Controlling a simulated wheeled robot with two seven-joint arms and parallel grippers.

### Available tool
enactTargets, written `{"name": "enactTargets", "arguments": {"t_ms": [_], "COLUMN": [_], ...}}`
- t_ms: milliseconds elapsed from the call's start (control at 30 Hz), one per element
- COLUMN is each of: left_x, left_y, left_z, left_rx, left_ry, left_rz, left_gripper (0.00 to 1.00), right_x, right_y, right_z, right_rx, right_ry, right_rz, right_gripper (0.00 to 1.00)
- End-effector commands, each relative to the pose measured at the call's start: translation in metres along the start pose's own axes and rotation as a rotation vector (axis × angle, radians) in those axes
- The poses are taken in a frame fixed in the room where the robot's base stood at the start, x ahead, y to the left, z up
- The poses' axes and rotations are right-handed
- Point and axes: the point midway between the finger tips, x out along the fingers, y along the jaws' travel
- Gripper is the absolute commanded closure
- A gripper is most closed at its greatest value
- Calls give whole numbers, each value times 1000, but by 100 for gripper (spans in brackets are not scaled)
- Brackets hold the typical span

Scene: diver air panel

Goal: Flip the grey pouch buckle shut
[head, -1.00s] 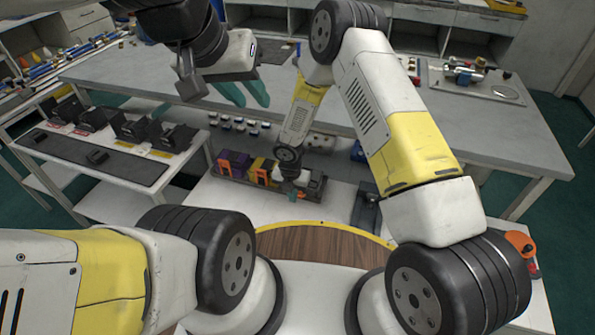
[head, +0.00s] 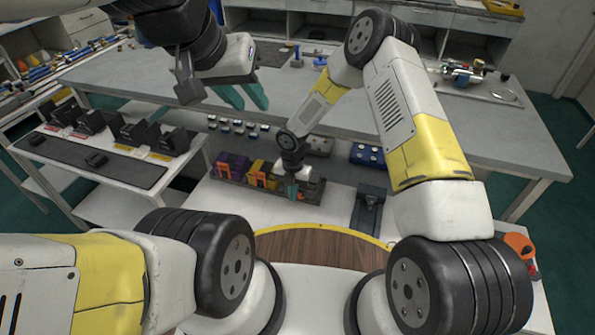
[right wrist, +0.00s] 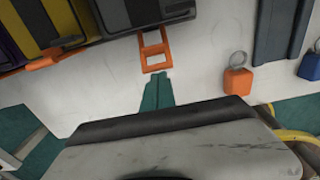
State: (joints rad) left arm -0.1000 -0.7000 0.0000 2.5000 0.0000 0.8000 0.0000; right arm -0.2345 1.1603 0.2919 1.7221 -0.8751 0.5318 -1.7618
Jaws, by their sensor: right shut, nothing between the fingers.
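The grey pouch (right wrist: 143,13) is at the top of the right wrist view, partly cut off. Its orange buckle (right wrist: 154,51) sticks out from the pouch's edge as an open frame. My right gripper (right wrist: 157,76) is shut and empty, its teal fingertips just past the buckle's outer end; I cannot tell whether they touch. In the head view my right gripper (head: 292,189) is low in front of the pouch row and hides part of the grey pouch. My left gripper (head: 241,97) is open and empty above the workbench's front edge.
A yellow pouch (right wrist: 50,19) and a purple pouch (head: 234,162) stand left of the grey one. An orange tag (right wrist: 238,80) and a blue tag (right wrist: 310,67) are to the right. The workbench (head: 450,135) overhangs behind the pouches. Black boxes stand on a left side table (head: 190,152).

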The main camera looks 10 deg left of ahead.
Motion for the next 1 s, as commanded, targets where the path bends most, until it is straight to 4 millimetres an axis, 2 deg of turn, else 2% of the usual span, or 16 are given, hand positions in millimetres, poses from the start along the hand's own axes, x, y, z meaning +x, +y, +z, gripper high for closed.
{"name": "enactTargets", "arguments": {"t_ms": [533,833,1000], "left_x": [0,0,0], "left_y": [0,0,0], "left_z": [0,0,0], "left_rx": [0,0,0], "left_ry": [0,0,0], "left_rz": [0,0,0], "left_gripper": [69,69,69], "right_x": [-20,-20,-27], "right_y": [0,-1,0], "right_z": [45,41,41], "right_rx": [3,-1,-1], "right_ry": [-4,-1,-2], "right_rz": [1,-2,-2], "right_gripper": [100,100,100]}}
